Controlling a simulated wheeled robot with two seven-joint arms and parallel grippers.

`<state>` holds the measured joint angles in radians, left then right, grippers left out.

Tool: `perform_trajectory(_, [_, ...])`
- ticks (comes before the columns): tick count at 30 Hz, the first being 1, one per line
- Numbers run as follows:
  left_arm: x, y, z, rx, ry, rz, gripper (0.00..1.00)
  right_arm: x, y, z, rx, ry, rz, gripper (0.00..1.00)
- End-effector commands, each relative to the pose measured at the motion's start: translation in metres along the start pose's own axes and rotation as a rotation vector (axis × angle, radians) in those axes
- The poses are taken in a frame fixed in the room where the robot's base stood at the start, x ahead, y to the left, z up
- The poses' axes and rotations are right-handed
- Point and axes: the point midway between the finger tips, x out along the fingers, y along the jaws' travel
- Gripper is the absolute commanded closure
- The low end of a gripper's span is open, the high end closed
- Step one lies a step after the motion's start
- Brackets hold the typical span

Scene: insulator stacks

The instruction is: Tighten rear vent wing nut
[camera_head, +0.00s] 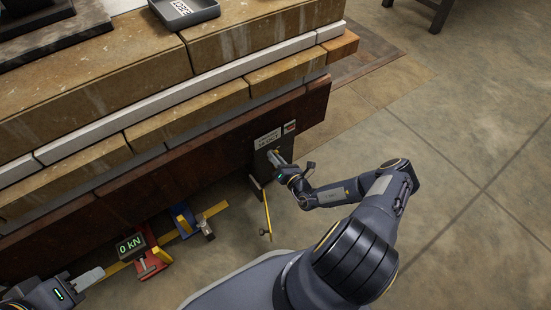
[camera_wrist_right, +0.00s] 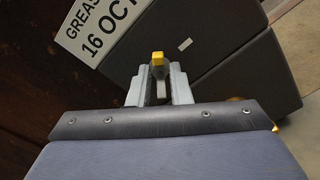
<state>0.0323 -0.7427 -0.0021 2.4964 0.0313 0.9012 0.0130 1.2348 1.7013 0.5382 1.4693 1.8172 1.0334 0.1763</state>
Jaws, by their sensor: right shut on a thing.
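The wing nut (camera_wrist_right: 158,60) shows in the right wrist view as a small yellow piece between the fingertips of my right gripper (camera_wrist_right: 160,82). The gripper is shut on it, against the face of a dark grey vent box (camera_wrist_right: 205,75). In the head view my right gripper (camera_head: 275,157) reaches the dark box below the brown beam, and the nut is too small to make out. My left gripper (camera_head: 92,276) is at the lower left, near the red jack with the 0 kN display; its finger gap cannot be made out.
A white label reading GREASE 16 OCT (camera_head: 268,139) sits on the box. A yellow rod (camera_head: 267,212) stands below it. A red jack (camera_head: 152,262) and a blue clamp (camera_head: 184,220) are on the floor along the stack (camera_head: 150,130).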

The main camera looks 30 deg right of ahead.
Motion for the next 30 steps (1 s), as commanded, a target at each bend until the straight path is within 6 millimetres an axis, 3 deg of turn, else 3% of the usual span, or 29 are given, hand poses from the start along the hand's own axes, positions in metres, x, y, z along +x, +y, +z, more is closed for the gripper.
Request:
perform_trajectory(18, [0.0097,-0.0044,0.0049,0.0,0.0,0.0,0.64,-0.0011,-0.0016,-0.0018,0.571,0.002,-0.002,1.0])
perform_trajectory(30, [0.0094,-0.0043,0.0048,0.0,0.0,0.0,0.64,-0.0007,-0.0014,-0.0006,0.605,0.001,-0.003,1.0])
